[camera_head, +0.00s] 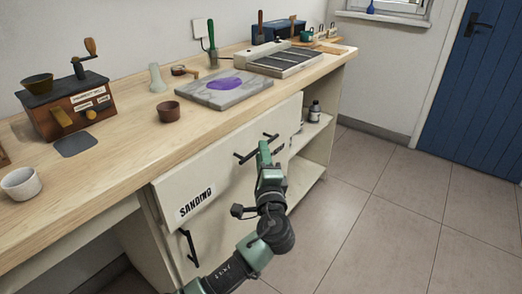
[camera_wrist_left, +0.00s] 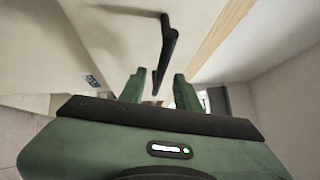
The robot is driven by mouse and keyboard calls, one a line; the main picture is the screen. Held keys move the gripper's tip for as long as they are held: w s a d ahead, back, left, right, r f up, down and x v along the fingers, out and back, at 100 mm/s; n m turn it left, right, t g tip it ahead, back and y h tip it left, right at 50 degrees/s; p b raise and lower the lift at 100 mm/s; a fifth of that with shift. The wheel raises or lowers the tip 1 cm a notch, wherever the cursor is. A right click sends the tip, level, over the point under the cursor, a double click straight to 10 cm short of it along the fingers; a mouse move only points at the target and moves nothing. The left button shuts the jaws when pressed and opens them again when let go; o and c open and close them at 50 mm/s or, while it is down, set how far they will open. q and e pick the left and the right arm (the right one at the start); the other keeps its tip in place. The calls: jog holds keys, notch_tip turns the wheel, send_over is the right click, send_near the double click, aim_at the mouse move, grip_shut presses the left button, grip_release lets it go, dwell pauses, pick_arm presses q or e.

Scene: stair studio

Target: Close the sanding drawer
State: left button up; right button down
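The sanding drawer (camera_head: 222,172) is a cream front under the wooden worktop, with a "SANDING" label (camera_head: 194,203) at its lower left. A black bar handle (camera_head: 245,156) is on the front, partly hidden by my gripper; how far the drawer stands out is hard to tell. My left gripper (camera_head: 264,150) is in front of the drawer at the handle. In the left wrist view, its green fingers (camera_wrist_left: 158,90) are apart, with a black handle bar (camera_wrist_left: 167,45) running ahead and toward the gap. Contact cannot be told. My right gripper is not in view.
The worktop (camera_head: 110,175) holds a grinder-like wooden box (camera_head: 75,108), a white cup (camera_head: 20,184), a brown cup (camera_head: 168,111) and a stone slab (camera_head: 205,95). Open shelves (camera_head: 308,150) with bottles are right of the drawer. The tiled floor at the right is clear.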

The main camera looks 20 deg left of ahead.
pick_arm(q)
jog(key=shift+x, duration=1.55)
jog(key=c, duration=0.7)
grip_shut()
jog(key=shift+f, duration=0.1)
